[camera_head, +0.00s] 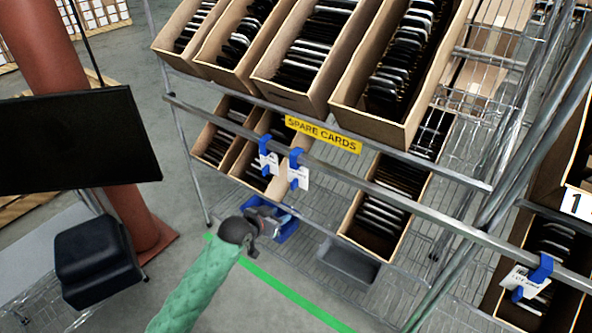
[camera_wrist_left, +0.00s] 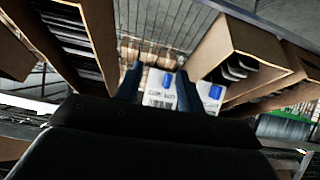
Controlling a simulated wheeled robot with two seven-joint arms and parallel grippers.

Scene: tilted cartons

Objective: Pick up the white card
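Two white cards hang from blue clips on the front rail of the rack, a left one (camera_head: 269,163) and a right one (camera_head: 299,178). A third white card (camera_head: 525,284) hangs at far right. My left gripper (camera_head: 268,222) is below and in front of the pair, at the end of the green-sleeved arm. In the left wrist view the gripper (camera_wrist_left: 158,92) is open. One white card (camera_wrist_left: 158,98) shows between its fingers, apparently beyond the tips; contact cannot be told. Another white card (camera_wrist_left: 207,102) with a blue clip is right of the fingers. My right gripper is not in view.
Tilted cartons (camera_head: 305,55) of dark items fill the rack above and behind the rail. A yellow "SPARE CARDS" label (camera_head: 323,134) is on the rack. A dark monitor (camera_head: 75,140) stands at left.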

